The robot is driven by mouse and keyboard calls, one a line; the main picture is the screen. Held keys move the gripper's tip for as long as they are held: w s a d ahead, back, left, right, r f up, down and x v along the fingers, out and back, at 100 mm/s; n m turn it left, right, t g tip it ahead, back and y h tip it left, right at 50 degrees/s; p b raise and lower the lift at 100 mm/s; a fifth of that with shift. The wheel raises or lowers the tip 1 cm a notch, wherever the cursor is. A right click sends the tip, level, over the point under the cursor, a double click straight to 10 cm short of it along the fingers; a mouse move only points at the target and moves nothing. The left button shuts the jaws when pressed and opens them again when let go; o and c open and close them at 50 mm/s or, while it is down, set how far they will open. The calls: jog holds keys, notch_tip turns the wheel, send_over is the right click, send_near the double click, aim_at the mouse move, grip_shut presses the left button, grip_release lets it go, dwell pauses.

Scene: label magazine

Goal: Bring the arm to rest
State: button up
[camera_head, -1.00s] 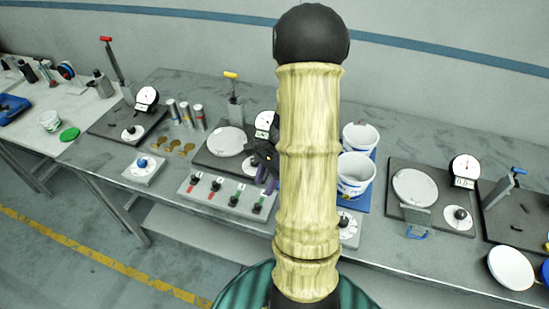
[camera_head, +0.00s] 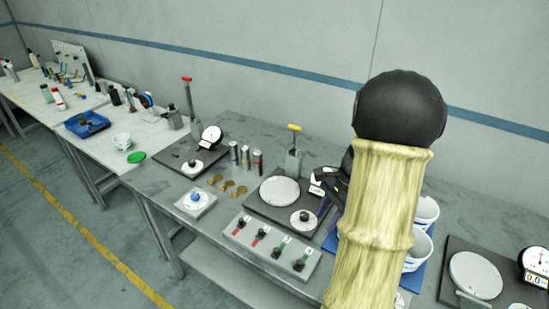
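My arm, wrapped in a pale yellow sleeve with a black round joint on top, stands large at the right of the head view. My gripper (camera_head: 325,197) is dark and shows partly from behind the arm's left side, above the grey bench (camera_head: 150,180). It is near a dark scale base with a white round plate (camera_head: 279,191). The arm hides much of the gripper, so I cannot tell whether its fingers are open or shut, or whether they hold anything.
A grey switch box (camera_head: 268,247) with several levers stands at the bench's front. White tubs (camera_head: 418,245) on a blue mat are partly behind my arm. Several small cylinders (camera_head: 245,156) and brass discs (camera_head: 227,186) lie further left. A white table (camera_head: 75,105) with a blue tray (camera_head: 86,124) adjoins.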

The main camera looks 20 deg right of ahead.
jog(key=s+a+n+t+h, duration=0.2)
jog(key=s+a+n+h, duration=0.1)
jog(key=a+n, duration=1.5)
jog(key=shift+s+a+t+h, duration=0.15)
jog(key=shift+a+t+h, duration=0.15)
jog(key=shift+a+h, duration=0.45)
jog(key=shift+d, duration=0.15)
dwell(1.3)
